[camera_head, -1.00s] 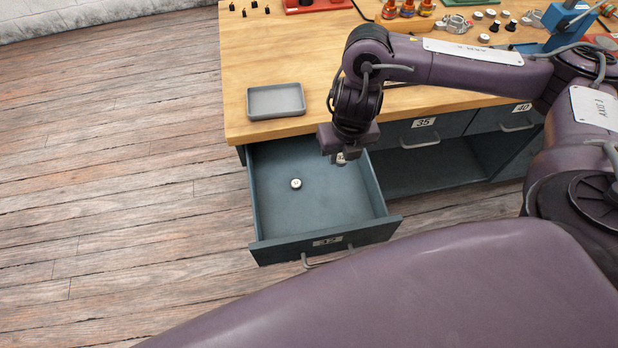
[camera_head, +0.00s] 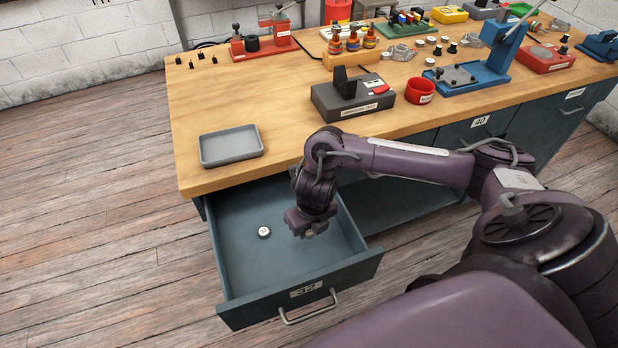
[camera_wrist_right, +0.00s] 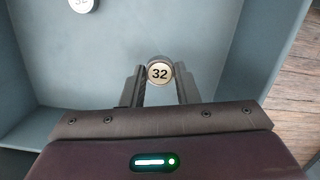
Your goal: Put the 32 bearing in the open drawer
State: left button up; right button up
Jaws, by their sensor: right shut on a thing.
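The open drawer (camera_head: 250,309) sticks out from the workbench's left end; its front label appears to read 32. My right gripper (camera_head: 309,234) is over the right part of the drawer. In the right wrist view, the gripper (camera_wrist_right: 160,88) is shut on a round, light-faced bearing marked 32 (camera_wrist_right: 159,72), with the drawer's grey-blue floor behind it. Another small round bearing (camera_head: 264,232) lies on the drawer floor to the left; it also shows in the right wrist view (camera_wrist_right: 83,4), apparently marked 32. My left gripper is not in view.
An empty grey tray (camera_head: 230,146) sits on the bench (camera_head: 285,120) above the drawer. A dark tester box (camera_head: 352,100), a red cup (camera_head: 419,90) and a blue press (camera_head: 497,60) stand farther right. My right arm crosses the bench's front edge.

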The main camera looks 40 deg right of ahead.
aim_at(310, 232)
jog(key=shift+f, duration=2.15)
jog(key=shift+f+b, duration=0.1)
jog(key=shift+b, duration=0.2)
jog(key=o, duration=1)
jog(key=shift+r, duration=0.6)
jog(key=r+p, duration=0.1)
jog(key=r, duration=0.2)
jog(key=r+p, duration=0.1)
jog(key=r, duration=0.2)
jog(key=s+r+p, duration=0.1)
jog(key=r, duration=0.3)
jog(key=shift+s, duration=0.1)
jog(key=shift+s+r+p, duration=0.2)
jog(key=shift+r+p, duration=0.1)
jog(key=shift+r, duration=0.2)
